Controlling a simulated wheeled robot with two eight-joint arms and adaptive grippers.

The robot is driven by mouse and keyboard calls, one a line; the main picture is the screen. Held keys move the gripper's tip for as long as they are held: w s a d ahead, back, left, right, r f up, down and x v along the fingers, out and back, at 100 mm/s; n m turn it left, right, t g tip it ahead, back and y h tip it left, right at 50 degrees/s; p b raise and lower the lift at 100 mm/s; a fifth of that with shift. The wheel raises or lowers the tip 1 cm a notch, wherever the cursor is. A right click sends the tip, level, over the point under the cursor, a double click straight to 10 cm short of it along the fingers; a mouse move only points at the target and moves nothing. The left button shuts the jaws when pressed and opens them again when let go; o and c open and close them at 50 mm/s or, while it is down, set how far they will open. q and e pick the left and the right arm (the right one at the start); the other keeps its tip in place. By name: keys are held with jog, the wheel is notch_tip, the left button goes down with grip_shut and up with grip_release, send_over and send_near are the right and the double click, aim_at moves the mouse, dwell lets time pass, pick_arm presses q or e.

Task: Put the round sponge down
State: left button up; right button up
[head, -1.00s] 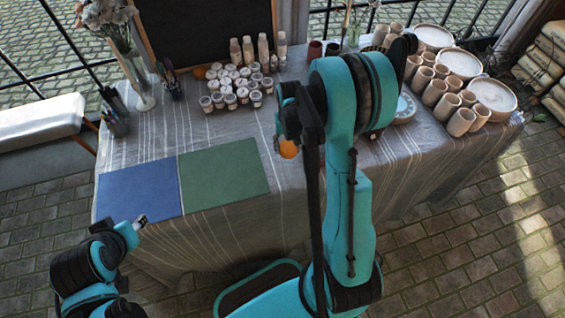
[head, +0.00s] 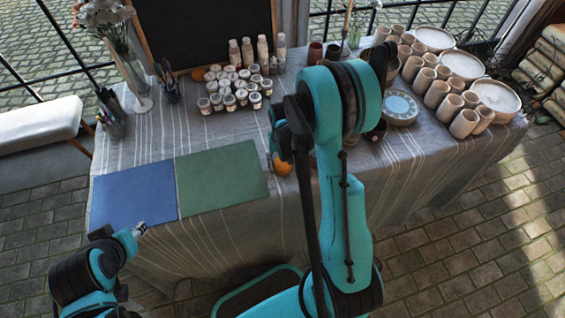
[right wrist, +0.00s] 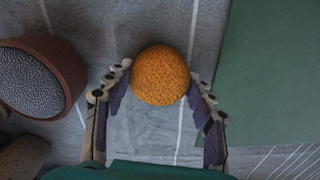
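The round sponge is an orange, pitted ball (right wrist: 161,75) between the fingertips of my right gripper (right wrist: 161,80) in the right wrist view. Both tips sit against its sides, and the cloth lies below it. In the head view the sponge (head: 281,166) shows just right of the green mat (head: 222,175), partly covered by my right arm, which hides most of the gripper. Whether the sponge touches the cloth is not clear. My left gripper (head: 140,229) is near the table's front edge, below the blue mat (head: 134,194); its fingers are too small to read.
A reddish-brown pot with grainy grey filling (right wrist: 38,76) stands left of the gripper in the wrist view. A blue-patterned plate (head: 399,107), cups and bowls fill the right side. Small paint jars (head: 233,88) stand at the back. Cloth between mat and pot is clear.

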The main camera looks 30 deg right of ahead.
jog(key=shift+o, duration=1.3)
jog(key=shift+r, duration=0.15)
notch_tip(320, 180, up, 11)
jog(key=p, duration=0.4)
jog(key=s+a+r+n+t, duration=0.2)
jog(key=s+a+r+t, duration=0.1)
jog(key=s+a+r, duration=0.2)
jog(key=s+a+r+n+t, duration=0.3)
jog(key=s+a+r+t, duration=0.1)
jog(key=r, duration=0.6)
jog(key=shift+s+a+p, duration=0.35)
jog(key=shift+s+a, duration=0.5)
jog(key=shift+s, duration=0.25)
